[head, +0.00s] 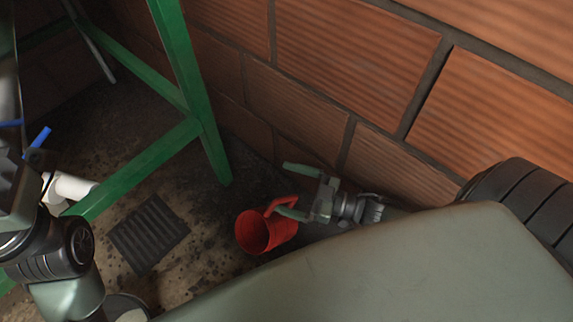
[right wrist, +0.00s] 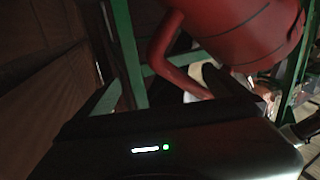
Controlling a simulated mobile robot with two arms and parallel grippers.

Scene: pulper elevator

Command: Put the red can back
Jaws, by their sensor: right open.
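The red can (head: 252,234) is a mug-like vessel with a side handle (head: 279,204). In the head view its open mouth faces the lower left, near the foot of the brick wall. I cannot tell what supports it. My right gripper (head: 282,187) is open at its handle side, one finger overlapping the handle. In the right wrist view the can (right wrist: 245,32) fills the upper right, and its handle (right wrist: 162,48) shows between the open fingers of the right gripper (right wrist: 162,80). I cannot tell whether they touch. My left gripper is not clearly visible.
A green metal frame (head: 205,130) stands left of the can. A dark floor grate (head: 148,234) lies below it. A white pipe (head: 72,187) and a blue handle (head: 40,137) are at the left. The brick wall (head: 355,65) closes off the back and right.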

